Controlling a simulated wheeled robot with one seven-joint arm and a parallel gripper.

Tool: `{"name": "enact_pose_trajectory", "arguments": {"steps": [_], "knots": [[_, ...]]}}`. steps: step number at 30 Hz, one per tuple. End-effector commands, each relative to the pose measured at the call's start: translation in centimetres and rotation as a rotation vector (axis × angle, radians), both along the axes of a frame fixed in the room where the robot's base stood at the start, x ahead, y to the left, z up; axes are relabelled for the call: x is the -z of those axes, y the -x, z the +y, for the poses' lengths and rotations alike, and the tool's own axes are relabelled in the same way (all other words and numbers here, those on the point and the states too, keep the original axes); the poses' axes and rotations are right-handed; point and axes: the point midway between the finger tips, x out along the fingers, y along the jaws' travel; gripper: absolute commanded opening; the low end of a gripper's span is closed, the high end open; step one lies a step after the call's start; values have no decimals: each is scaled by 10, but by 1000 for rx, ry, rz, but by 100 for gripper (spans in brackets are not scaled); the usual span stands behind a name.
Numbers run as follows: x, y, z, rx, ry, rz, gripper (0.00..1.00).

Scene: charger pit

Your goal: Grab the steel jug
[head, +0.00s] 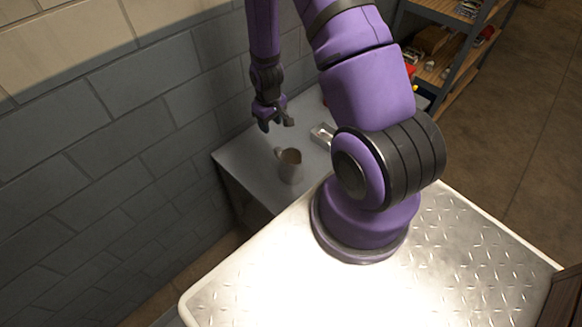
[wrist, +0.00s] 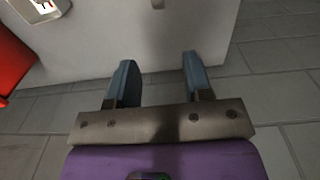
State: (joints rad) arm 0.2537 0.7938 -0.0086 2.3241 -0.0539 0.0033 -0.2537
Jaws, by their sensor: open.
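The steel jug (head: 290,168) stands upright on a grey table (head: 240,157) beside the block wall in the head view. It looks dull and greyish, with a brownish inside and a handle on its left. My gripper (head: 276,122) hangs above and a little left of the jug in the picture, apart from it. In the wrist view my gripper (wrist: 160,72) is open, with nothing between its two fingers. A small grey piece at the top edge of that view may be part of the jug; I cannot tell.
A small metal tray (head: 323,136) lies on the table behind the jug; it also shows in the wrist view (wrist: 38,8). A red object (wrist: 12,62) is at the wrist view's left edge. The block wall (head: 110,130) is close on the left. Loaded shelves (head: 455,50) stand behind.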

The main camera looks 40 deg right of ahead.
Motion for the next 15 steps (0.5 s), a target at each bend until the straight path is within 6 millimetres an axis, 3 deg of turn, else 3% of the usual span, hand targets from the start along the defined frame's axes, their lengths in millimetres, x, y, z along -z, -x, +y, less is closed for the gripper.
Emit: {"name": "enact_pose_trajectory", "arguments": {"steps": [3,15], "knots": [[20,7,-2,-2,-5,15,46],[66,10,-2,-2,-7,21,46]]}}
